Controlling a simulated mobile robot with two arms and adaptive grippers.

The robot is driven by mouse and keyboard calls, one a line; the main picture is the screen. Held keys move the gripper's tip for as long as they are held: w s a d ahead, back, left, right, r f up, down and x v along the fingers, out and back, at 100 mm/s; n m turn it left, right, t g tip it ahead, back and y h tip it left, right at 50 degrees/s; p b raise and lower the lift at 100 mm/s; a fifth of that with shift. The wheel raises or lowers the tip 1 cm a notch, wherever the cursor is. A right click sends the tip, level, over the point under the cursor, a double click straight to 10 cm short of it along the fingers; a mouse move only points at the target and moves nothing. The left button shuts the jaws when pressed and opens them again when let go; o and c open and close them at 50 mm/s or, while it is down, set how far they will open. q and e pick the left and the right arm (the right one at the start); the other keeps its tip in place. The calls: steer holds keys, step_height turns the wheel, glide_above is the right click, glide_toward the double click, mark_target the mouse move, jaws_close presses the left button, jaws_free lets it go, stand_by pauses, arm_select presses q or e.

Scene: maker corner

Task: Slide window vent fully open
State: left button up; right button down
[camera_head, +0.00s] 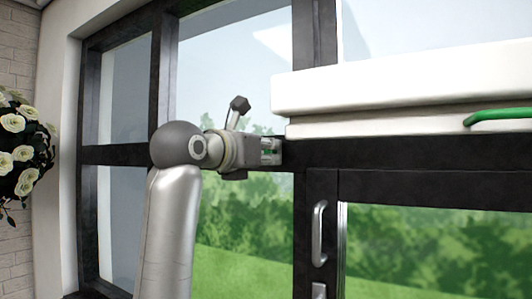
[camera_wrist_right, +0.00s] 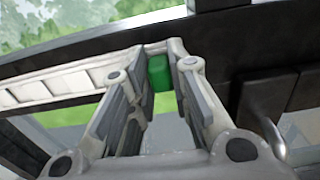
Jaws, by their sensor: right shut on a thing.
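My right gripper (camera_head: 270,150) is at the dark crossbar of the window, at the left end of a white housing. Its fingers are shut on a small green tab (camera_wrist_right: 159,72), with a bit of green also showing between them in the head view. In the right wrist view the tab sits between the fingertips, in front of the dark frame. A white slotted vent strip (camera_wrist_right: 62,84) runs left from the fingers along the frame. The fingers hide part of the strip near the tab. My left gripper is not in view.
The white housing (camera_head: 400,88) juts out at the upper right, close to my gripper; a green curved piece (camera_head: 500,115) is on it. A metal handle (camera_head: 319,233) is on the lower frame. White flowers (camera_head: 20,145) stand at the far left.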

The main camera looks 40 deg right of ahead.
steer(key=shift+w+r, duration=0.1)
steer(key=shift+w, duration=0.1)
steer(key=shift+w+a+p, duration=0.25)
steer(key=shift+w+p, duration=0.1)
steer(key=shift+w, duration=0.3)
steer(key=shift+w+a+p, duration=0.2)
steer(key=shift+w+p, duration=0.15)
steer(key=shift+w, duration=0.25)
